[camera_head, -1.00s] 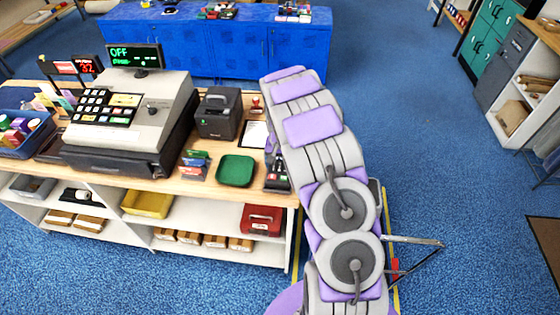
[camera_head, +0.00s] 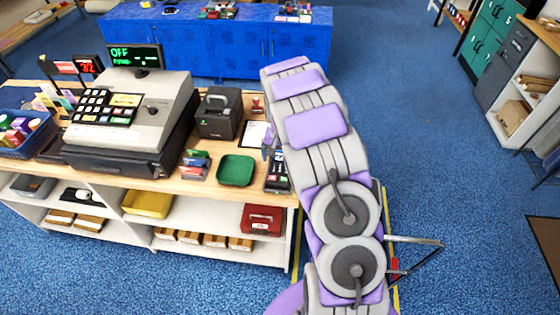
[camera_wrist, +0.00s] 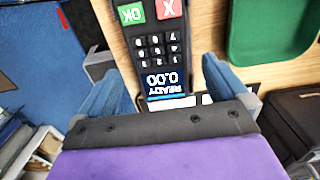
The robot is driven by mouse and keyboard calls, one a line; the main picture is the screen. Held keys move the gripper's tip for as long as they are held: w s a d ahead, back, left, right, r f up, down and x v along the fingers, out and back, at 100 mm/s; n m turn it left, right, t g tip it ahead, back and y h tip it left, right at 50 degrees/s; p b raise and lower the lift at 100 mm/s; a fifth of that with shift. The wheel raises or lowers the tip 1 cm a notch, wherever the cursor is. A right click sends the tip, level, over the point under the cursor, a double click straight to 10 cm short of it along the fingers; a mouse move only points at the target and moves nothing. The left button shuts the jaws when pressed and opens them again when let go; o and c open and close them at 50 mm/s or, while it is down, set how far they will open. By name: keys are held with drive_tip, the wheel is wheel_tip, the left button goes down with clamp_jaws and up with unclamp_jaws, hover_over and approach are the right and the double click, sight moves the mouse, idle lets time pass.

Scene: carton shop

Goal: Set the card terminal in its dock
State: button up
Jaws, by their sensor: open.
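The card terminal (camera_head: 277,171) lies at the right end of the counter, beside my arm in the head view. The wrist view shows the dark terminal (camera_wrist: 158,52) upside down, with a lit "READY 0.00" screen, number keys, a green OK key and a red X key. My gripper (camera_wrist: 163,82) is open, with one blue-grey finger on each side of the terminal's screen end. Gaps show between the fingers and the terminal. In the head view my arm hides most of the gripper. I cannot make out the dock for certain.
A green tray (camera_head: 236,170) sits left of the terminal. Card boxes (camera_head: 195,165), a black printer-like box (camera_head: 219,115), a clipboard (camera_head: 256,134) and the cash register (camera_head: 130,110) share the counter (camera_head: 150,183). Blue floor (camera_head: 440,180) is open to the right.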

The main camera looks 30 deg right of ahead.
wheel_tip(320, 180, up, 14)
drive_tip(key=shift+f+p, duration=0.15)
drive_tip(key=shift+p, duration=0.25)
drive_tip(key=shift+w+d, duration=0.1)
idle(0.3)
drive_tip(key=s+a+r+n+b, duration=0.1)
drive_tip(key=s+a+r, duration=0.3)
drive_tip(key=s, duration=0.5)
drive_tip(key=s+a+r+n+b, duration=0.2)
drive_tip(key=s+a, duration=0.4)
drive_tip(key=s, duration=0.3)
drive_tip(key=s+a+f+n+b, duration=0.1)
drive_tip(key=s+a+n, duration=0.1)
drive_tip(key=s, duration=0.9)
drive_tip(key=s+a+f+n+g+b, duration=0.1)
drive_tip(key=s+a, duration=0.3)
drive_tip(key=s, duration=0.6)
drive_tip(key=shift+s+a+f+n+g, duration=0.2)
drive_tip(key=shift+s+f+n+g, duration=0.1)
drive_tip(key=shift+s+n, duration=0.1)
